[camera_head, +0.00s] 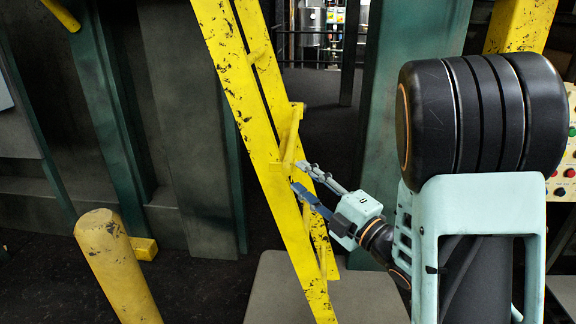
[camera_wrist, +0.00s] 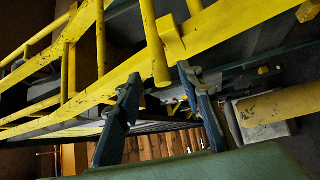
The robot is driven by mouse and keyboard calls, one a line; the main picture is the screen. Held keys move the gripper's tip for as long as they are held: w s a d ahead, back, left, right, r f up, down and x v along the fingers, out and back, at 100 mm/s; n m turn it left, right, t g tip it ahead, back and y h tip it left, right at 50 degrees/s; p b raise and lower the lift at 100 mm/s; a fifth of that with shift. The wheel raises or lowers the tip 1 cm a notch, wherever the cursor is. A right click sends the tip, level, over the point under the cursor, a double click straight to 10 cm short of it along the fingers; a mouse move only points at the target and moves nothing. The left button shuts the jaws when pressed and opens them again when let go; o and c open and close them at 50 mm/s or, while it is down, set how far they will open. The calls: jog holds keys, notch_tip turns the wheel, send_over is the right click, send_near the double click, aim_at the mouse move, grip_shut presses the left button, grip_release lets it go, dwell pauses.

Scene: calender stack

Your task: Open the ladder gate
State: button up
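The ladder gate is part of a worn yellow steel structure (camera_head: 262,150) with slanting rails and black chips, in the middle of the head view. I cannot tell which bars are the gate and which are fixed. My gripper (camera_head: 298,176) reaches it from the right, its two fingers apart beside a short yellow bar (camera_head: 292,140). In the wrist view the fingers of my gripper (camera_wrist: 160,92) are spread wide. The end of a yellow bar (camera_wrist: 155,45) shows between the fingertips. I cannot tell whether they touch it. A long yellow rail (camera_wrist: 220,32) crosses above them.
A yellow bollard (camera_head: 115,262) stands at lower left. Dark green columns (camera_head: 105,110) and (camera_head: 400,70) flank the ladder. A grey plate (camera_head: 275,290) lies at its foot. A button panel (camera_head: 564,170) is at the right edge. Dark floor (camera_head: 330,120) lies open behind.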

aim_at(287, 166)
jog(key=x, duration=0.6)
jog(key=shift+w+a, duration=0.2)
jog(key=shift+w, duration=0.05)
grip_shut()
